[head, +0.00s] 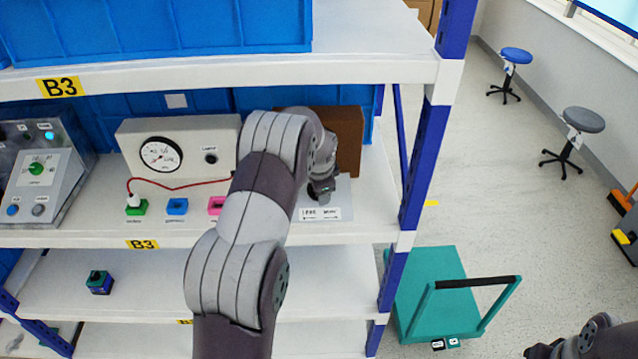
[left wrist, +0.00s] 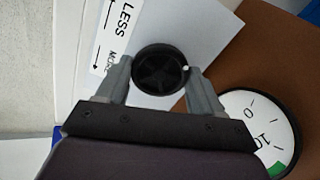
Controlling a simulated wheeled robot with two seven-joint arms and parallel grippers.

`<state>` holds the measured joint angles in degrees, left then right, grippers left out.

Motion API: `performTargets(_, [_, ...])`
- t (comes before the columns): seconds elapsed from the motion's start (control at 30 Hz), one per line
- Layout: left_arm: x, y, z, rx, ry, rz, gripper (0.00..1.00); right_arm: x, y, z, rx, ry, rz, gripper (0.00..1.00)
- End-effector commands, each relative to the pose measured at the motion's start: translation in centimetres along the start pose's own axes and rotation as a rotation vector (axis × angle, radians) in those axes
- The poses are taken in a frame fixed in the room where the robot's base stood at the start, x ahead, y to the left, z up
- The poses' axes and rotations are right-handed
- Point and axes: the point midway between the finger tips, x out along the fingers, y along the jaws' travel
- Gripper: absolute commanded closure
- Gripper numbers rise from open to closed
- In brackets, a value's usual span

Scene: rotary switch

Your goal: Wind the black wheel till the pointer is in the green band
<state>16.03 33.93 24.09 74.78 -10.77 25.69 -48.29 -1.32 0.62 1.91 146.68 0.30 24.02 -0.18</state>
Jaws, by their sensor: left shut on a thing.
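The black wheel (left wrist: 160,72) is round and spoked and lies between the two fingers of my left gripper (left wrist: 157,85) in the left wrist view. The fingers are shut on its rim from both sides. A small white mark shows on the rim by the right finger. A white dial (left wrist: 262,118) with a green band (left wrist: 279,169) is cut off at the right by my gripper and the frame edge; I cannot make out its pointer. In the head view my left gripper (head: 322,190) is at the brown housing (head: 348,142), and my arm hides the dial. My right gripper (head: 540,352) is at the bottom right, partly cut off.
A LESS/MORE label (head: 320,213) lies beside the wheel. On the same shelf stand a white panel with another gauge (head: 160,154), several coloured sockets with a red cable, and a grey control box (head: 42,175). A blue post (head: 424,160) borders the shelf. A green trolley (head: 425,270) stands right.

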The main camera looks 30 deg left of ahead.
Motion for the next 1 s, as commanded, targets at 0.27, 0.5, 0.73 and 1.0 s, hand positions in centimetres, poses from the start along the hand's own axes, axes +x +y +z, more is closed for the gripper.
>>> performTargets(0.27, [-0.22,-0.26,-0.17,0.1,0.005,-0.004,0.64,-0.55,0.0,-0.06,0.0,0.0,0.0,0.57])
performTargets(0.5, [-0.19,-0.26,-0.18,0.128,0.005,-0.004,0.64,-0.62,0.0,-0.07,0.0,0.0,0.0,0.57])
performTargets(0.73, [-0.18,-0.26,-0.18,0.129,0.005,-0.005,0.64,-0.61,0.0,-0.07,0.0,0.0,0.0,0.57])
performTargets(1.0, [-0.13,-0.18,-0.14,0.129,0.003,-0.002,0.08,-0.6,0.0,-0.07,0.0,0.0,0.0,0.57])
